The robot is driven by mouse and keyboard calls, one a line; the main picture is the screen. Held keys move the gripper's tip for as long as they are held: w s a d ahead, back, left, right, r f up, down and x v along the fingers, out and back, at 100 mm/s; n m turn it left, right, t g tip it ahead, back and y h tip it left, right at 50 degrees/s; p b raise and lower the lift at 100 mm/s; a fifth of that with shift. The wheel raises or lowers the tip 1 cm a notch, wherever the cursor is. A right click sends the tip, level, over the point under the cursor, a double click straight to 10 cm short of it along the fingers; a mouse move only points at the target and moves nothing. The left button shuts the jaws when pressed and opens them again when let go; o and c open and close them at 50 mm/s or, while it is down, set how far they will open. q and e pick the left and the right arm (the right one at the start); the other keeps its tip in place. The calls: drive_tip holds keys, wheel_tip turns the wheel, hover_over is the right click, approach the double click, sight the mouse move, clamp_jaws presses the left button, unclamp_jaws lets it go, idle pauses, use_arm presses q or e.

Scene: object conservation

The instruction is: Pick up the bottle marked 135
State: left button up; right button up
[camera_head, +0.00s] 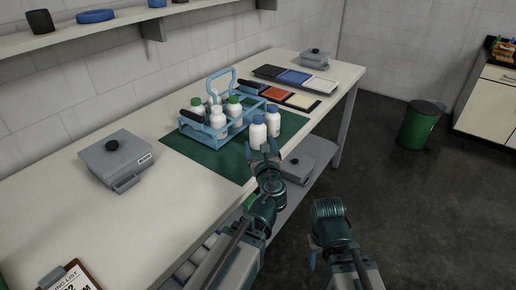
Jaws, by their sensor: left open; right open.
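A blue bottle rack (207,136) with a raised handle stands on a green mat (205,158) on the bench. It holds several white bottles with green or dark caps, such as a white bottle (218,121). Two white bottles stand outside the rack at its right: the nearer bottle (257,134) and the farther bottle (272,122). The bottle markings are too small to read, so I cannot tell which is 135. My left gripper (262,150) is open and empty, just in front of the nearer bottle. My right arm is off the bench, and its gripper fingers do not show.
A grey lidded box (115,160) stands at left, another grey box (314,59) at the far end. Coloured trays (293,76) lie behind the mat. A lower shelf holds a grey case (310,149). A clipboard (70,278) is at front left. A green bin (420,125) stands on the floor.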

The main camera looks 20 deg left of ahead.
sight(258, 124)
use_arm(q)
drive_tip(key=w+m, duration=0.1)
drive_tip(key=w, duration=0.2)
drive_tip(key=w+a+m, duration=0.1)
drive_tip(key=w, duration=0.1)
drive_tip(key=w+a+m+t, duration=0.1)
drive_tip(key=w, duration=0.2)
drive_tip(key=shift+w+r+h, duration=0.1)
drive_tip(key=shift+w+h, duration=0.2)
drive_tip(key=shift+h, duration=0.1)
drive_tip(key=shift+a+x, duration=0.1)
drive_tip(key=shift+x, duration=1.3)
drive_tip(key=shift+a+x, duration=0.15)
drive_tip(key=shift+x, duration=1.2)
drive_tip(key=shift+s, duration=0.2)
clamp_jaws()
